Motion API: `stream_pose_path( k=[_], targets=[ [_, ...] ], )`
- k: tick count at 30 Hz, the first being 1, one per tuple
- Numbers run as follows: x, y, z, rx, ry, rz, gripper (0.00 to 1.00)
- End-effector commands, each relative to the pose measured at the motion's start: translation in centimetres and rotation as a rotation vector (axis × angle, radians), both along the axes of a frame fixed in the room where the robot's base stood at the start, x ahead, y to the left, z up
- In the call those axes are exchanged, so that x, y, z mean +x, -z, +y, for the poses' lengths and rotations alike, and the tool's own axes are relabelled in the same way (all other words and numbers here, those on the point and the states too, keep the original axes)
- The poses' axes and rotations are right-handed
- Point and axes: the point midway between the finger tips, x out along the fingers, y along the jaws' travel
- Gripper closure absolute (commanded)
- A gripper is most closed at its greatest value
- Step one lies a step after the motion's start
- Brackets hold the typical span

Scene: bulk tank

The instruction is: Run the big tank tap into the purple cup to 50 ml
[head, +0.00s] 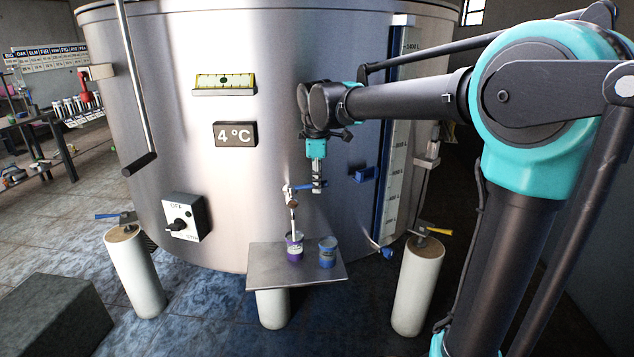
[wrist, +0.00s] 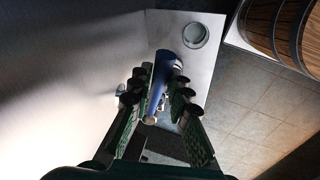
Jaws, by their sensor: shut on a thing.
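The big tank (head: 270,120) is a large steel vessel. Its tap (head: 292,197) sticks out low on the front, with a blue lever. The purple cup (head: 294,248) stands upright on the metal shelf (head: 262,268), below the tap. A narrow pale streak runs from the spout down to the cup; I cannot tell if it is liquid. The fill level in the cup is hidden. My gripper (head: 318,186) is at the lever's right end, with its fingers closed around it. In the wrist view, my gripper (wrist: 160,88) has the blue lever (wrist: 168,68) between its fingers.
A blue cup (head: 327,252) stands on the shelf right of the purple one. White posts (head: 135,275) stand around the tank. A control box (head: 186,218) and a 4 °C display (head: 235,134) are on the tank front. A wooden barrel (wrist: 285,30) shows in the wrist view.

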Motion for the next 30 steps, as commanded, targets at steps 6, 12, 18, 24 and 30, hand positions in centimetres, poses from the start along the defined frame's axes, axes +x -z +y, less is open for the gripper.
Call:
stream_pose_path(
  k=[6,12,18,24,30],
  targets=[
    [1.2,0.0,0.0,0.001,-0.154,0.000,1.00],
    [1.7,0.0,0.1,0.001,-0.224,-0.001,1.00],
    [1.7,0.0,0.1,0.001,-0.226,-0.002,1.00],
    [1.7,0.0,0.1,0.001,-0.225,-0.002,0.65],
    [1.7,0.0,0.1,0.000,-0.224,-0.001,0.61]
  ],
)
